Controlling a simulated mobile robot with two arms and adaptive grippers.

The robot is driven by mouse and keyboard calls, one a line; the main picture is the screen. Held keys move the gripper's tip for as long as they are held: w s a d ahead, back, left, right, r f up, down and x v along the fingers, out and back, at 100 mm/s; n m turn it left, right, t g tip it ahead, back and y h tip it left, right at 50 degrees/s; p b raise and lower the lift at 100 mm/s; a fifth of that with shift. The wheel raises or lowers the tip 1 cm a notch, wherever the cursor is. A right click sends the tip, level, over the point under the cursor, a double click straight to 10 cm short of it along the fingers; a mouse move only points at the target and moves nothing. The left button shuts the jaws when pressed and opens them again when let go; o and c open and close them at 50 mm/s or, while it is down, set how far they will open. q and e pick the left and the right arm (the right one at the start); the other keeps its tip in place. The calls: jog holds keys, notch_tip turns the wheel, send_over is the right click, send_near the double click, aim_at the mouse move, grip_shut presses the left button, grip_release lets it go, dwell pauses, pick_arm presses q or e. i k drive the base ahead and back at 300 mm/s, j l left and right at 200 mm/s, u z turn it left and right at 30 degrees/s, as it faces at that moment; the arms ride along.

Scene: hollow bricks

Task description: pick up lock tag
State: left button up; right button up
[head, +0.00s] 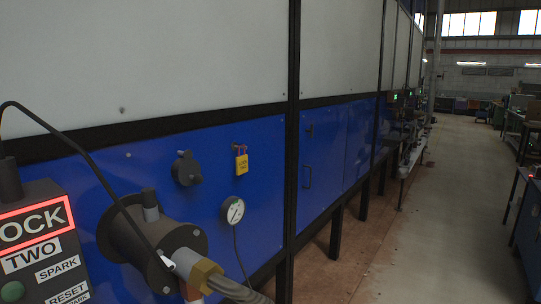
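A small yellow lock tag (241,164) with a red shackle hangs on the blue machine panel (270,180), right of the middle of that panel section. Dark writing on it is too small to read clearly. Neither of my grippers is in the head view, and nothing is seen touching the tag.
A large dark cylindrical fitting (150,245) with a brass connector juts out lower left. A control box (40,245) stands at far left. The aisle (430,220) at right is clear.

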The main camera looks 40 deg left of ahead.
aim_at(242, 167)
jog(key=i, duration=2.2)
jog(key=i+u, duration=0.35)
jog(key=i+l+u, duration=0.55)
jog(key=i+u, duration=0.15)
jog(key=i, duration=0.1)
